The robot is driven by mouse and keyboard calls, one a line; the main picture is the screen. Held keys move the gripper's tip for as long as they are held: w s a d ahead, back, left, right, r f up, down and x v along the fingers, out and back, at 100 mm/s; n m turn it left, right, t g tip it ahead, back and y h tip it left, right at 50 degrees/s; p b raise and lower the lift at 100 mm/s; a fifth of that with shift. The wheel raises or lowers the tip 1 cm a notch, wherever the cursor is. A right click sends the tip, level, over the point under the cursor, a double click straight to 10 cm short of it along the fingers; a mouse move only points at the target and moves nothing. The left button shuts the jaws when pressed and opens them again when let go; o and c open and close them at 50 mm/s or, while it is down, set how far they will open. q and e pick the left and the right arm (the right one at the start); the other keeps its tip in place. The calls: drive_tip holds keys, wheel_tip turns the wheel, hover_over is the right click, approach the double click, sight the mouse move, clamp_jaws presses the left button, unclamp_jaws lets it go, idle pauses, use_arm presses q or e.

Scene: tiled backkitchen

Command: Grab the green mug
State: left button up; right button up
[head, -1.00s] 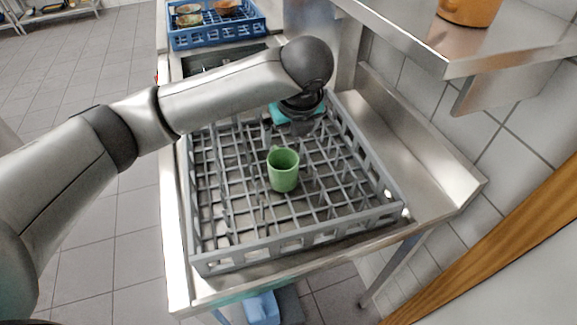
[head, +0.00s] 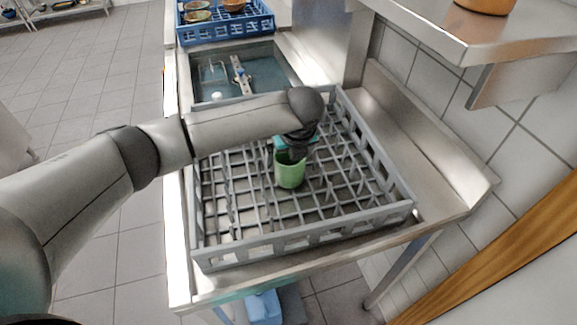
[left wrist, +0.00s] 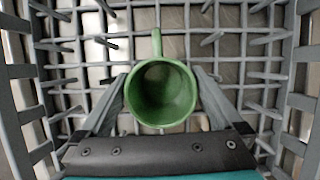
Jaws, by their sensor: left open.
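The green mug (head: 290,172) stands upright in the grey dish rack (head: 308,234) in the head view. In the left wrist view the mug (left wrist: 160,92) is seen from above, empty, with its handle pointing to the top of the picture. My left gripper (left wrist: 160,88) is open, with one finger on each side of the mug. I cannot tell whether the fingers touch it. In the head view my left gripper (head: 292,150) is just above and behind the mug, its fingers partly hidden. My right gripper is not in view.
A sink (head: 240,72) lies behind the rack, and a blue rack (head: 226,27) with bowls stands beyond it. A steel shelf (head: 450,35) with an orange pot (head: 486,4) overhangs at the right, beside a tiled wall. The rack has upright prongs around the mug.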

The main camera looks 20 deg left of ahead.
sight(287, 161)
use_arm(q)
drive_tip(key=shift+x, duration=1.4)
drive_tip(key=shift+r, duration=0.1)
drive_tip(key=shift+c, duration=0.2)
drive_tip(key=c, duration=1.2)
drive_tip(key=shift+c, duration=0.2)
